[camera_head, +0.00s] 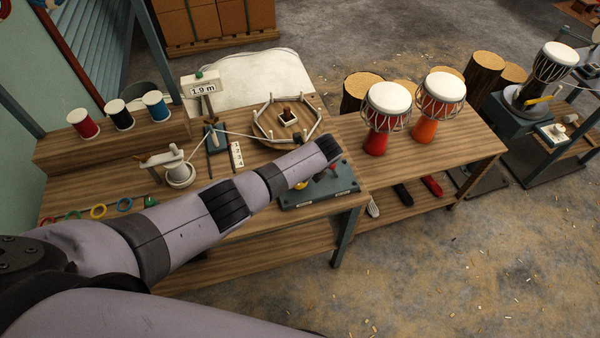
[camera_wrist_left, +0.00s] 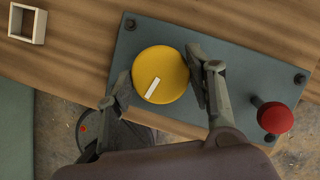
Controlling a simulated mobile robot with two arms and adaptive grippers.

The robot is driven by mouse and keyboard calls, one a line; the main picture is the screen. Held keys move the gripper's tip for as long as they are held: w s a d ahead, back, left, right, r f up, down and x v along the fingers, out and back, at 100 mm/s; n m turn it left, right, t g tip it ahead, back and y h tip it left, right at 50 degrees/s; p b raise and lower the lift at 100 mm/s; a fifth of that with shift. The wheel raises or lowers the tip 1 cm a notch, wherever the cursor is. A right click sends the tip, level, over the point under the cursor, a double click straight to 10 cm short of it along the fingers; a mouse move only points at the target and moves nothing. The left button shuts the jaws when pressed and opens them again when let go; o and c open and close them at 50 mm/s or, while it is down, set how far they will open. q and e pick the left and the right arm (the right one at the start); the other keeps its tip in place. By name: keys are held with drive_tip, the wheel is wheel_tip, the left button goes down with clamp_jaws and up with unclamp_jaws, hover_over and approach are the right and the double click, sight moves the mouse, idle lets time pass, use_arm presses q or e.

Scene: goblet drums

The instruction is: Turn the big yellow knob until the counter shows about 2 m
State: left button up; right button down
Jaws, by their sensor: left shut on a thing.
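The big yellow knob (camera_wrist_left: 158,68) sits on a dark blue-grey plate (camera_wrist_left: 232,68), and its white mark points down and slightly left in the left wrist view. My left gripper (camera_wrist_left: 160,72) is shut on the knob, one finger on each side. In the head view a sliver of the yellow knob (camera_head: 301,185) shows beside my arm, which hides most of it. My right gripper is in neither view.
A red-topped lever (camera_wrist_left: 275,118) stands on the same plate, right of the knob. A small open wooden box (camera_wrist_left: 27,23) lies left of the plate. A rope winder (camera_head: 287,120) is behind my arm, with thread spools (camera_head: 82,122) at left and goblet drums (camera_head: 387,110) at right.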

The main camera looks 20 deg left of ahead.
use_arm(q)
drive_tip(key=shift+m, duration=0.4)
drive_tip(key=o, duration=1.2)
drive_tip(key=shift+c, duration=0.2)
drive_tip(key=v, duration=1.2)
drive_tip(key=shift+s, duration=0.2)
